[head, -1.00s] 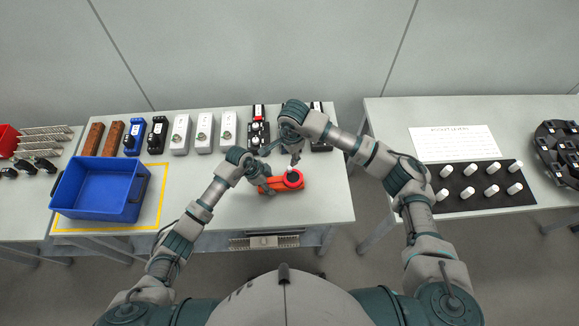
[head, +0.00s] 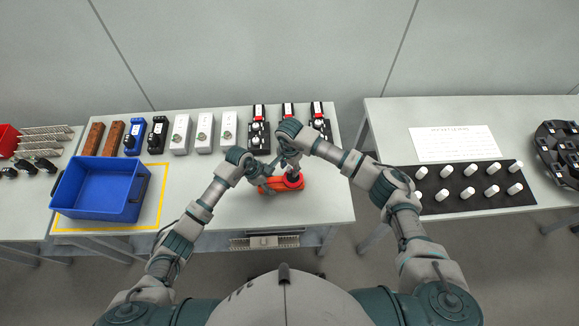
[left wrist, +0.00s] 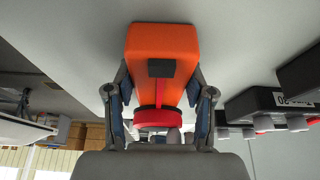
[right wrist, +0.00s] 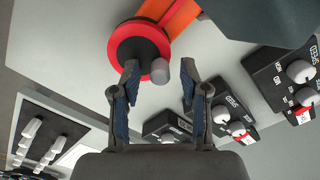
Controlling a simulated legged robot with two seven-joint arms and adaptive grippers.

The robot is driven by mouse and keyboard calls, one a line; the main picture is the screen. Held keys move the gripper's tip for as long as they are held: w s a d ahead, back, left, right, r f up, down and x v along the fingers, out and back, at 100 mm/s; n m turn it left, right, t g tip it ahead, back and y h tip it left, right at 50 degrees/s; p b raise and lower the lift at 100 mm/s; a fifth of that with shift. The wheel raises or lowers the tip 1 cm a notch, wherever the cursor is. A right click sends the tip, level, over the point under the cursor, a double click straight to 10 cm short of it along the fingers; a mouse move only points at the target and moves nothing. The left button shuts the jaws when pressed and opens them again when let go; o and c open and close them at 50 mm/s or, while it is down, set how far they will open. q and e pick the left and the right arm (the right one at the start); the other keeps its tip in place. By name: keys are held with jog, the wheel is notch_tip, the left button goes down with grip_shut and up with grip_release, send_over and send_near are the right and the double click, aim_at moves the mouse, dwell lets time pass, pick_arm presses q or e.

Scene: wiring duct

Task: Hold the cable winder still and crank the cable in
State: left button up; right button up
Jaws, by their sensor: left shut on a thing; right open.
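The cable winder (head: 292,184) has an orange body and a round red reel, and lies on the middle table near its front. My left gripper (head: 265,182) is shut on the orange body; in the left wrist view the fingers (left wrist: 160,95) sit on both sides of the body (left wrist: 160,45). The red reel with dark centre (right wrist: 138,48) shows in the right wrist view with a grey crank knob (right wrist: 160,71).
A blue bin (head: 98,190) stands at the left of the table. White, black, blue and brown blocks line the back edge, with black switch boxes (head: 259,135) behind the winder. The table front left of the winder is clear.

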jog(key=shift+f, duration=0.15)
grip_shut()
jog(key=shift+m, duration=0.3)
